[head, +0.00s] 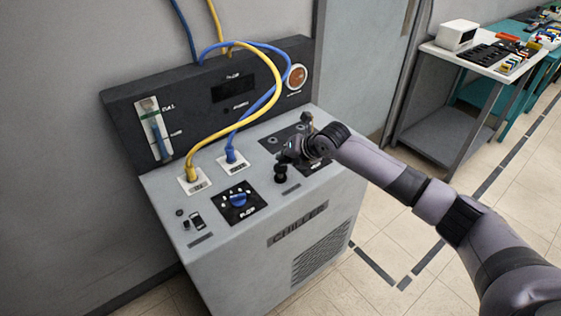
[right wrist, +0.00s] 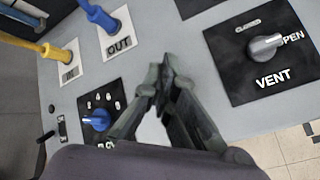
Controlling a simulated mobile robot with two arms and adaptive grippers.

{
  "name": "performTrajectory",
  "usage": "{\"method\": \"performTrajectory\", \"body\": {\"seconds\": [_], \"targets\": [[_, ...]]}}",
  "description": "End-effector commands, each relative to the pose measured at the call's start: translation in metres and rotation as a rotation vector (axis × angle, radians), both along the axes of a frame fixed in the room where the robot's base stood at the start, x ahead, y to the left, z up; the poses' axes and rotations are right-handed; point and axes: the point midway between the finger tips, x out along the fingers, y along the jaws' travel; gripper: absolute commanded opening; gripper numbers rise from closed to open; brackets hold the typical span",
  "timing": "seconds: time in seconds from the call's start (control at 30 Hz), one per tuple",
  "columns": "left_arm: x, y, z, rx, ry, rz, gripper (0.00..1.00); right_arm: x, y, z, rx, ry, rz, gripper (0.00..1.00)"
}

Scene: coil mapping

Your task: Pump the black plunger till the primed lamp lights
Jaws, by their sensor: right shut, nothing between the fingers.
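The black plunger (head: 281,172) stands on the sloped grey top of the chiller cabinet (head: 215,235), near its front edge. My right gripper (head: 290,155) is just above and behind it; I cannot tell whether they touch. In the right wrist view the fingers (right wrist: 162,82) are shut with nothing between them, and I cannot make out the plunger there. A dark plate (head: 272,141) with small round fittings lies behind the gripper. I cannot pick out the primed lamp or tell whether it is lit. My left gripper is not in view.
A yellow hose (head: 275,85) and a blue hose (head: 262,103) arch over the cabinet into its top. A blue knob (head: 238,200) sits at the front, and the vent knob (right wrist: 265,46) is near the fingers. A gauge (head: 297,77) is on the back panel.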

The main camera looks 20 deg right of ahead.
Motion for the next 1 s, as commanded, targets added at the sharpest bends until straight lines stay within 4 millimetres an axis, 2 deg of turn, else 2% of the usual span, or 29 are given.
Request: {"method": "performTrajectory", "body": {"seconds": [0.23, 0.67, 1.0], "targets": [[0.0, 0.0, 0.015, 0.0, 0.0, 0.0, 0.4, 0.0, 0.0, 0.017, -0.001, 0.0, 0.001, 0.0], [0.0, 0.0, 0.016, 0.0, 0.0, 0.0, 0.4, 0.0, 0.0, 0.02, 0.0, -0.001, -0.001, 0.0], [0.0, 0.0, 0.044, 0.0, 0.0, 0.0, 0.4, 0.0, 0.0, 0.052, 0.0, -0.002, 0.001, 0.0]]}}
